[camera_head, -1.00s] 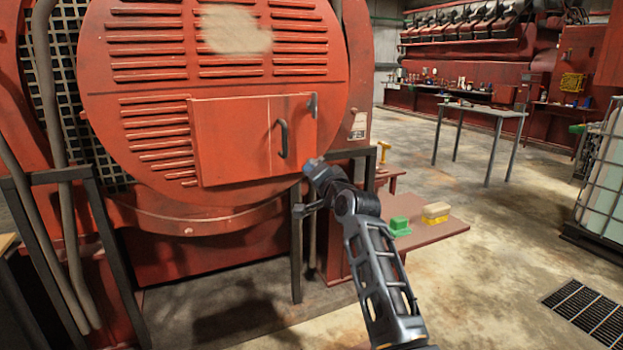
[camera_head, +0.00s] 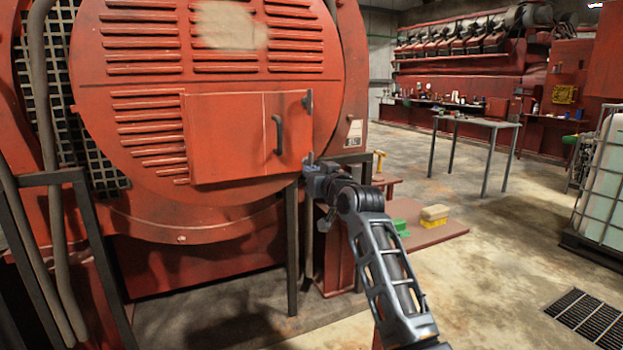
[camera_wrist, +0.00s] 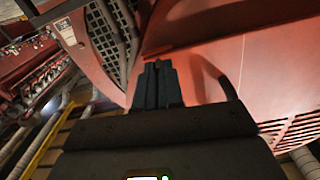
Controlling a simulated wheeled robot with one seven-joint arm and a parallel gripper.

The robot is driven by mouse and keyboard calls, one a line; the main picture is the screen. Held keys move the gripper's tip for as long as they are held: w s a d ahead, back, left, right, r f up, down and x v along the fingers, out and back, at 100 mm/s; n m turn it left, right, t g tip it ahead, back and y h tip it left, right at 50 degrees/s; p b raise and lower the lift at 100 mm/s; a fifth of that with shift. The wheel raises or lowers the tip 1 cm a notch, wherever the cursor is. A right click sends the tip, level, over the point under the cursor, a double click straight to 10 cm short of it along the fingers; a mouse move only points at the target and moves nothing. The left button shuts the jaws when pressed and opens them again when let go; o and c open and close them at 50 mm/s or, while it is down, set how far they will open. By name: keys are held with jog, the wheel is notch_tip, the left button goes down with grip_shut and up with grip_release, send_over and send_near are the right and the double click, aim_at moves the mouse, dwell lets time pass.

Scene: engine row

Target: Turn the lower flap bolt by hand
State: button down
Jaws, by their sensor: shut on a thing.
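The red flap (camera_head: 225,138) sits closed on the big round red cover in the head view, with a dark handle (camera_head: 278,134). The upper flap bolt (camera_head: 308,101) is a small dark latch at its upper right corner. My gripper (camera_head: 310,160) is at the flap's lower right corner, where it hides most of the lower flap bolt. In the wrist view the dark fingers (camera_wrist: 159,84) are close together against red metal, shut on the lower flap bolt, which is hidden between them. How far the bolt is turned cannot be seen.
A grey table (camera_head: 480,124) stands farther back. Dark frame posts (camera_head: 292,245) stand below the flap.

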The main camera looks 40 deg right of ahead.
jog(key=shift+n, duration=0.5)
jog(key=shift+r, duration=0.1)
jog(key=c, duration=1.3)
grip_release()
jog(key=shift+o, duration=0.2)
jog(key=v, duration=0.7)
jog(key=shift+s, duration=0.45)
